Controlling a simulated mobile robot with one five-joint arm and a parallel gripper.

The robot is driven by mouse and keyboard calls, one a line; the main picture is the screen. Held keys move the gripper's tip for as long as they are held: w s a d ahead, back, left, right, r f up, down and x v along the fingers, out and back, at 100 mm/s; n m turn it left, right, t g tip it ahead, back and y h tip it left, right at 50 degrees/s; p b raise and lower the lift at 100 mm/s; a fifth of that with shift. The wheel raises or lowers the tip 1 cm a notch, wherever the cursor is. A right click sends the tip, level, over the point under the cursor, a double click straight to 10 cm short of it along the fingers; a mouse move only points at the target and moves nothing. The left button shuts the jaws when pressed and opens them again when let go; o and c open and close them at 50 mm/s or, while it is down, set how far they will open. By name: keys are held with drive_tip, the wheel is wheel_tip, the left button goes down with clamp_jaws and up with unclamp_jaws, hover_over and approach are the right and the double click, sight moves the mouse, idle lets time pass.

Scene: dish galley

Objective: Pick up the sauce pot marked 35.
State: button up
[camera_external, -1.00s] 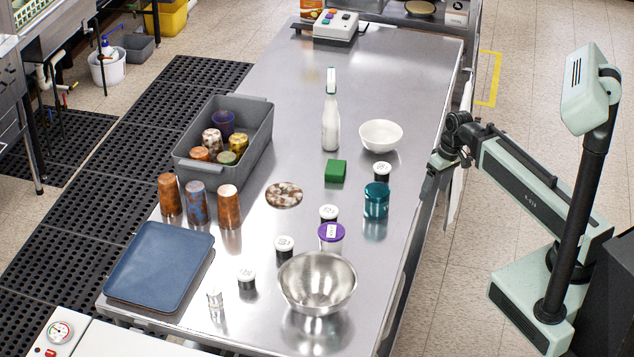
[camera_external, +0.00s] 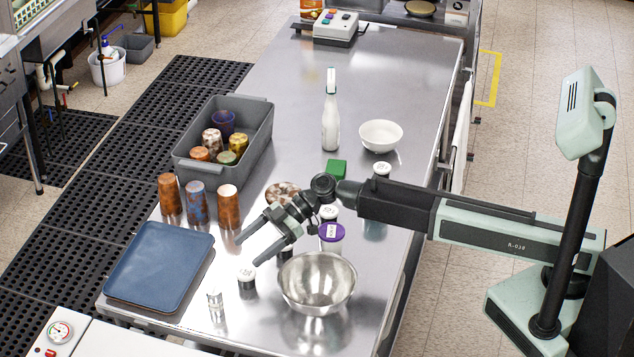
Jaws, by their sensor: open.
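Several small dark sauce pots with white lids stand on the steel table. The nearest pot (camera_external: 246,278) is just below my fingertips in the picture, left of the steel bowl. A second pot (camera_external: 287,256) is largely hidden behind my gripper's lower finger. A third pot (camera_external: 329,212) stands beside my wrist, and a fourth (camera_external: 382,169) shows just its top beyond my arm. The marks on the lids are too small to read with certainty, so I cannot tell which is 35. My gripper (camera_external: 248,253) is open and empty, reaching over the table with its fingers pointing left and down.
The steel bowl (camera_external: 318,284) and a purple-lidded tub (camera_external: 331,236) stand close to my gripper. Rusty tumblers (camera_external: 228,207), a blue tray (camera_external: 159,262) and a clear glass (camera_external: 215,299) are to the left.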

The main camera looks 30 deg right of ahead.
sight(249, 271)
drive_tip(key=shift+d+f+b, duration=0.1)
drive_tip(key=shift+f+b, duration=1.85)
drive_tip(key=shift+f, duration=0.1)
drive_tip(key=f+b, duration=0.4)
drive_tip(key=shift+a, duration=0.2)
drive_tip(key=shift+a+f, duration=0.1)
drive_tip(key=shift+a, duration=1.15)
drive_tip(key=shift+d, duration=0.1)
drive_tip(key=c, duration=1.4)
drive_tip(key=shift+c, duration=0.2)
wheel_tip(249, 271, up, 10)
drive_tip(key=p, duration=1)
drive_tip(key=shift+r, duration=0.25)
drive_tip(key=shift+f, duration=0.1)
